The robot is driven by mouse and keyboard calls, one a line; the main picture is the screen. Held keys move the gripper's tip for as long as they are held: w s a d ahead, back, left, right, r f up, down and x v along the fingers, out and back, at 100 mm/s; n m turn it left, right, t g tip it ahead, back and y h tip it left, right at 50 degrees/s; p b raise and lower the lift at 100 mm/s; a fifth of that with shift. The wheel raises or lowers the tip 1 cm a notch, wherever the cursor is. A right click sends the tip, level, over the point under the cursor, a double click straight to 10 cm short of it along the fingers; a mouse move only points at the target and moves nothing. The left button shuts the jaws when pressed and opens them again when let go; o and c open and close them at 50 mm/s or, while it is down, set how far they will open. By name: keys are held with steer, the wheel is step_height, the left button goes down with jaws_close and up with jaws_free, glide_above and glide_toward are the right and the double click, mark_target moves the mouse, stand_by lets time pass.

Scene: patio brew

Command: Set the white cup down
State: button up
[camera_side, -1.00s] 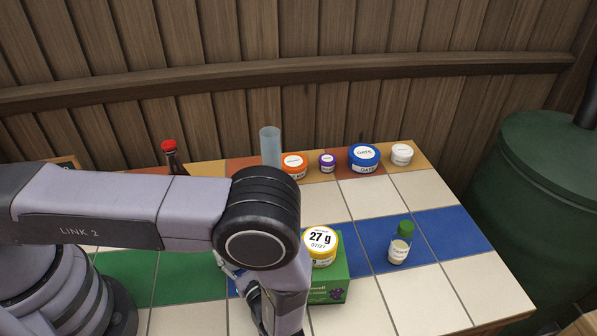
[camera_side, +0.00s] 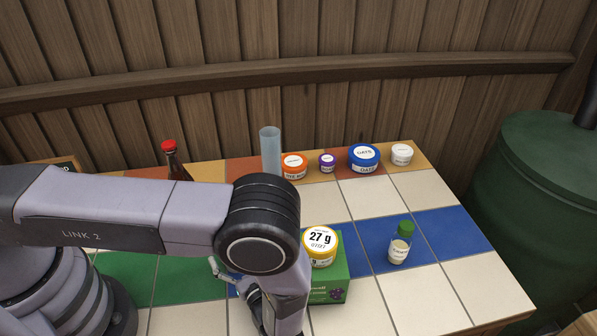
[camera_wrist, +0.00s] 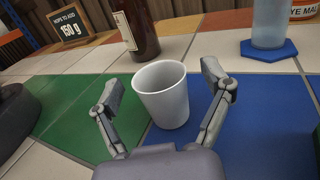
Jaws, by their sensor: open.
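The white cup (camera_wrist: 166,98) stands upright in the wrist view on the tiled table, near the border of the green and blue tiles. My gripper (camera_wrist: 166,80) is open, with one finger to each side of the cup. A gap shows between the cup and each finger. In the side view, one finger of my gripper (camera_side: 218,268) shows left of my arm's joint. The cup is hidden there behind my arm.
A dark bottle (camera_wrist: 137,28) stands just behind the cup, and a clear blue cylinder (camera_wrist: 269,25) is at back right. Jars line the back edge.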

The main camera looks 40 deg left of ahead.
steer(key=v, duration=0.5)
steer(key=a+r+n+g+h, duration=0.4)
steer(key=a+r+n+g, duration=0.15)
steer(key=r, duration=0.85)
steer(key=a+r+n+g+h, duration=0.45)
steer(key=r+n, duration=0.25)
steer(key=r, duration=0.6)
steer(key=s+a+r+n+t+h, duration=0.7)
steer(key=s+r+n+t+h, duration=0.1)
steer(key=s+r+n, duration=0.2)
steer(key=shift+s+a+r+t, duration=0.2)
steer(key=shift+s+r+t, duration=0.1)
steer(key=shift+s+r, duration=0.45)
steer(key=shift+w+r, duration=0.1)
steer(key=shift+w, duration=0.05)
